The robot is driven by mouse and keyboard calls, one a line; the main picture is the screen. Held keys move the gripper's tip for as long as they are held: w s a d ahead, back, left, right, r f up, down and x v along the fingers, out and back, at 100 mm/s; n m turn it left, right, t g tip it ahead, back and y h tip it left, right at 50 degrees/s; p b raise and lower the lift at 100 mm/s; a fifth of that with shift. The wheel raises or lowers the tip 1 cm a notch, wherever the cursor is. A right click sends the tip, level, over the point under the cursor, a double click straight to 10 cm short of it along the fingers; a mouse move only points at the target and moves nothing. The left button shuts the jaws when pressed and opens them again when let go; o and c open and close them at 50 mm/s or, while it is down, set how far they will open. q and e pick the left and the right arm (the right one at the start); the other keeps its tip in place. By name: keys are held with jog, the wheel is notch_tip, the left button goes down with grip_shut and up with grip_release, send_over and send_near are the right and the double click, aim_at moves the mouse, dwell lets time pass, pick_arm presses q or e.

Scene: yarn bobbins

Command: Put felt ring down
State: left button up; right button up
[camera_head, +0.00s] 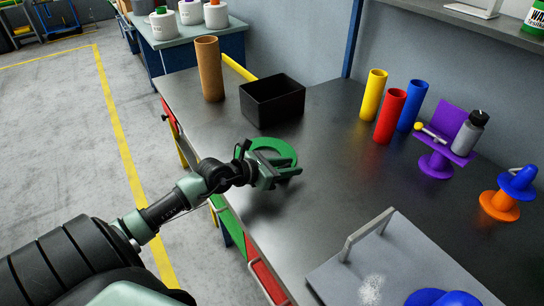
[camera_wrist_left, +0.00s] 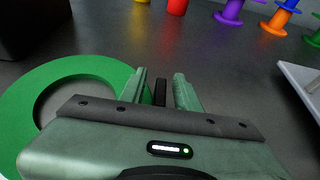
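The felt ring (camera_head: 284,147) is a flat green ring. In the head view it shows behind my left gripper (camera_head: 284,166), by the table's left edge. In the left wrist view the ring (camera_wrist_left: 20,118) is large at the left, and its right edge passes behind the left finger. My left gripper (camera_wrist_left: 163,90) has its two green fingers apart, with a gap between them and no ring visible in it. The gripper hides part of the ring, and I cannot tell whether they touch. My right gripper is not in view.
A black open box (camera_head: 272,101) and a brown tube (camera_head: 209,68) stand behind the ring. Yellow (camera_head: 373,95), red (camera_head: 390,116) and blue (camera_head: 412,106) tubes stand farther right. A purple stand (camera_head: 437,165) and a grey tray (camera_head: 395,262) are to the right. The table's middle is clear.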

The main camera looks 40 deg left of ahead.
pick_arm(q)
jog(key=v, duration=0.9)
jog(key=shift+s+b, duration=0.15)
jog(key=shift+b, duration=0.15)
jog(key=shift+v, duration=0.85)
